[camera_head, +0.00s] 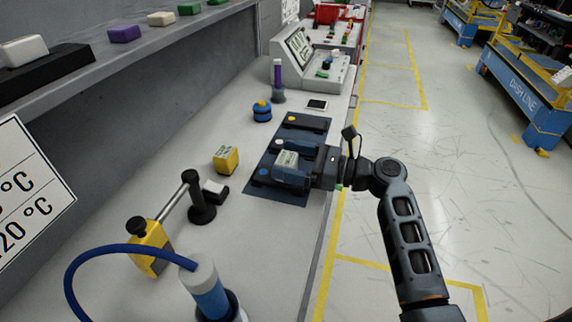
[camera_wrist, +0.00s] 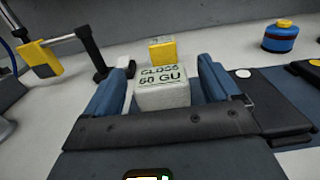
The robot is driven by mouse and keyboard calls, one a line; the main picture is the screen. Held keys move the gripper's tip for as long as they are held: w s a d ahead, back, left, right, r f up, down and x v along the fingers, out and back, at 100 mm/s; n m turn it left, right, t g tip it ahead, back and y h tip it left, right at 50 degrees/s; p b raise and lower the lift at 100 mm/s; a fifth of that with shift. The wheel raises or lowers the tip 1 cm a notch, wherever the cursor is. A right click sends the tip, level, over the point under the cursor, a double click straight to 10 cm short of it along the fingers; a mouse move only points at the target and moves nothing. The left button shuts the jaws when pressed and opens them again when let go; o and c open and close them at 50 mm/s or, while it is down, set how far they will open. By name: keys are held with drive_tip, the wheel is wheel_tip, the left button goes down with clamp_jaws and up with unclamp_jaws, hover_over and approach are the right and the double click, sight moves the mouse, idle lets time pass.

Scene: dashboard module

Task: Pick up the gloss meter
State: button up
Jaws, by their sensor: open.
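The gloss meter is a small pale grey block with a "GLOSS 60 GU" label (camera_wrist: 163,97); in the head view it (camera_head: 288,158) sits over the dark mat on the bench. My gripper (camera_head: 275,160) reaches in from the right, low over the mat. In the wrist view my gripper (camera_wrist: 161,68) is open, with one blue finger on each side of the block. A gap shows between the block and the right finger; the left finger is very close to it, and I cannot tell whether they touch. The block's underside is hidden.
A yellow block (camera_head: 228,160) stands just beyond the gripper. A blue canister (camera_head: 262,111) and dark flat pieces on the mat (camera_head: 312,123) lie farther back. A black stand with a rod (camera_head: 201,205) and a blue-hosed cylinder (camera_head: 208,290) stand nearer. The bench edge is at right.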

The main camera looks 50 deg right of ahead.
drive_tip(key=shift+w+a, duration=0.15)
drive_tip(key=shift+w, duration=0.4)
drive_tip(key=c, duration=1.2)
drive_tip(key=shift+c, duration=0.2)
